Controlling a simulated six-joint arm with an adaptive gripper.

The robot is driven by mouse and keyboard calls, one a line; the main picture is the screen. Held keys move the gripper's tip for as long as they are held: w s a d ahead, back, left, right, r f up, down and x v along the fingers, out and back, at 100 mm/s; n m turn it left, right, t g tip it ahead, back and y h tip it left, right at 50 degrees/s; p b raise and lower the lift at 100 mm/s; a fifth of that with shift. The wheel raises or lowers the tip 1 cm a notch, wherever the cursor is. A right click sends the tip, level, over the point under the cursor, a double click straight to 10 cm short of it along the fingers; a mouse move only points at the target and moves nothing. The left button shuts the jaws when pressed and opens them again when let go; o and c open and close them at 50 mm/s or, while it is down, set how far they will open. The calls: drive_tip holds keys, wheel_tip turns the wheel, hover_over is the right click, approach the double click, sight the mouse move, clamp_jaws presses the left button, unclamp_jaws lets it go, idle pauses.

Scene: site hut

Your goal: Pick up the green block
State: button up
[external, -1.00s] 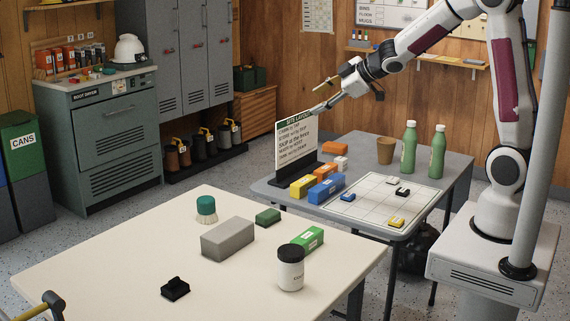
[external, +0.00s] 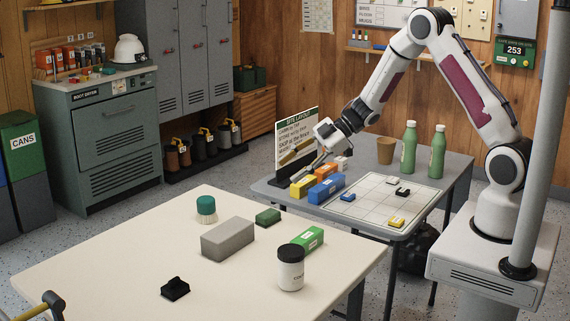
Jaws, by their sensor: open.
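A small dark green block (external: 268,217) lies on the cream table, behind the grey block and beside the green brush. A brighter green box with a white label (external: 310,238) lies to its right, near the table's right edge. My gripper (external: 296,164) is open and empty. It hangs over the grey table, in front of the sign and above the yellow and blue blocks, apart from both green things.
On the cream table (external: 110,250) are a grey block (external: 228,238), a green brush (external: 206,209), a lidded jar (external: 290,268) and a black item (external: 175,288). The grey table holds a sign (external: 296,140), yellow box (external: 303,187), blue box (external: 326,189), cup and two bottles.

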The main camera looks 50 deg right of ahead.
drive_tip(key=s+a+f+n+g+y, duration=0.1)
drive_tip(key=s+a+f+g+y, duration=0.2)
drive_tip(key=s+f, duration=0.3)
drive_tip(key=n+g+y, duration=0.2)
drive_tip(key=g, duration=0.1)
approach(309, 233)
drive_tip(key=a, duration=0.1)
drive_tip(key=w+a, duration=0.1)
drive_tip(key=a+f, duration=0.1)
drive_tip(key=shift+w+a, duration=0.2)
drive_tip(key=shift+a, duration=0.05)
drive_tip(key=shift+s+f+g, duration=0.15)
drive_tip(key=shift+s+g, duration=0.25)
drive_tip(key=shift+s, duration=0.05)
drive_tip(key=shift+x, duration=1.35)
drive_tip(key=shift+a, duration=0.1)
drive_tip(key=shift+x, duration=2.55)
